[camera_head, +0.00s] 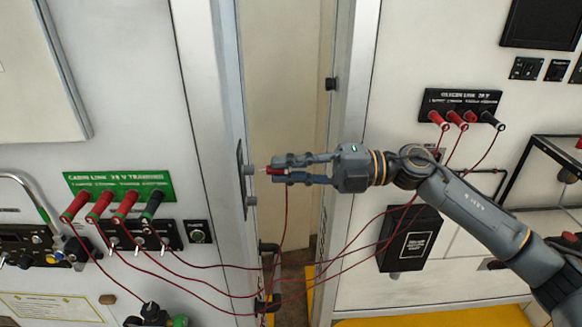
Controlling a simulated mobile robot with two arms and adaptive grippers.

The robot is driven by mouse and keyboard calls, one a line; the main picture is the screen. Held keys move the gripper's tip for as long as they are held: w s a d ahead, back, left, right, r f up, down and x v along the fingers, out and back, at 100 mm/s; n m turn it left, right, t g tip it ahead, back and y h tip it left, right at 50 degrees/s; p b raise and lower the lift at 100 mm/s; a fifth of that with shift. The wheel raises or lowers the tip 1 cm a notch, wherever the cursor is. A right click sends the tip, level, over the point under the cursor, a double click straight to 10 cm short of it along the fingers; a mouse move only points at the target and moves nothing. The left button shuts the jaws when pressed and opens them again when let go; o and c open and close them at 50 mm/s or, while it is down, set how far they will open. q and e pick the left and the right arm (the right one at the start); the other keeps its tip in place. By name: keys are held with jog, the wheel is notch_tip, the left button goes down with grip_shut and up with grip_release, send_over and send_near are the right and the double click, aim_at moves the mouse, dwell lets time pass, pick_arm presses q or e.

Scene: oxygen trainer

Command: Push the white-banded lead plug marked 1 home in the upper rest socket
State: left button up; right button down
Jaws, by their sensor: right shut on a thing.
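My right gripper (272,170) is shut on the red lead plug (275,171), which has a pale band near its front. The plug lies level and points left at the upper rest socket (250,170), a grey stub on a dark upright plate (240,178). Its pale tip is close to or at the socket mouth; I cannot tell how deep it sits. The mark on the plug is too small to read. The lower rest socket (251,201) is empty. My left gripper is not clearly in view.
Several leads sag across the gap between the green-labelled cabin panel (119,185) and the black oxygen panel (460,103). Red and black plugs sit in both. A door post (345,120) stands behind my right gripper. A dark shape with green (150,316) is at the bottom edge.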

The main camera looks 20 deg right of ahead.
jog(key=shift+p+x, duration=0.7)
jog(key=shift+x, duration=0.35)
jog(key=c, duration=1.3)
grip_release()
jog(key=shift+a, duration=0.15)
jog(key=shift+o, duration=0.2)
jog(key=shift+d+f, duration=0.1)
jog(key=shift+d, duration=0.3)
jog(key=v, duration=1.1)
jog(key=shift+s+d, duration=0.1)
